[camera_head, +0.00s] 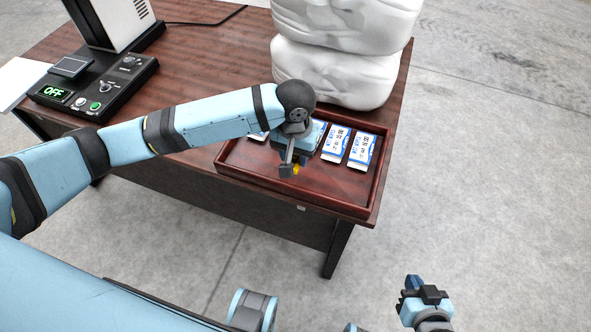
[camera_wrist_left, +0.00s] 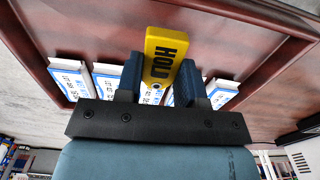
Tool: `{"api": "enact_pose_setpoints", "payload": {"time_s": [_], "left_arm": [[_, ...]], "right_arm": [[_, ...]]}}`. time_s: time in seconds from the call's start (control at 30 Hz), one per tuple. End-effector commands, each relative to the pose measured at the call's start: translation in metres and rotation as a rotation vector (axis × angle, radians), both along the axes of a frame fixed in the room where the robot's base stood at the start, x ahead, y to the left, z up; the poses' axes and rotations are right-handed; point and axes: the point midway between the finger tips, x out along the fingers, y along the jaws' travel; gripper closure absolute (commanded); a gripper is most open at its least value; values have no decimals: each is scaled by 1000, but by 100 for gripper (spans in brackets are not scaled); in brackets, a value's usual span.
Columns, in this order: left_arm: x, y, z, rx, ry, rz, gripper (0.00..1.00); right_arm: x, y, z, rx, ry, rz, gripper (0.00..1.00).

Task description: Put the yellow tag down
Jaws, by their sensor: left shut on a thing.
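The yellow tag (camera_wrist_left: 166,55), marked HOLD in black, stands between the fingers of my left gripper (camera_wrist_left: 158,85) in the left wrist view. My left gripper is shut on it. In the head view my left gripper (camera_head: 292,165) is over the brown wooden tray (camera_head: 310,197), and only a small yellow bit of the tag shows below it. I cannot tell whether the tag touches the tray floor. My right gripper (camera_head: 425,290) is away from the table, over the floor at the lower right; its jaw state is unclear.
Several blue and white cards (camera_head: 361,150) lie along the tray's back. A black control box (camera_head: 95,88) reading OFF sits at the left of the table (camera_head: 215,60). The tray's front part is bare.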

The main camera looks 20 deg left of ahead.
Motion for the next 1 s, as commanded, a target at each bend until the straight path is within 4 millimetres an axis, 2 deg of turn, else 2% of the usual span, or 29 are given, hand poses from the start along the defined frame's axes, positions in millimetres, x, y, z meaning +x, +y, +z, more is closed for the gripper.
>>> {"api": "enact_pose_setpoints", "payload": {"time_s": [0.1, 0.27, 0.5, 0.9, 0.93, 1.0], "left_arm": [[0, 0, -16, 1, -1, 0, 87], [0, 0, -26, 1, 0, 0, 87], [0, 0, -60, 1, 1, 0, 87], [0, 0, -65, 0, 0, 0, 87], [0, 0, -65, 0, -1, 0, 60], [0, 0, -65, 0, -1, 0, 44]], "right_arm": [[0, -1, -1, -3, -5, 3, 100], [1, -1, 3, -5, -15, 5, 100], [2, -1, -3, -8, -17, 6, 100], [3, -1, 2, -7, -19, 7, 100], [3, -1, 1, -6, -18, 6, 100], [3, -1, 0, -6, -18, 6, 100]]}}
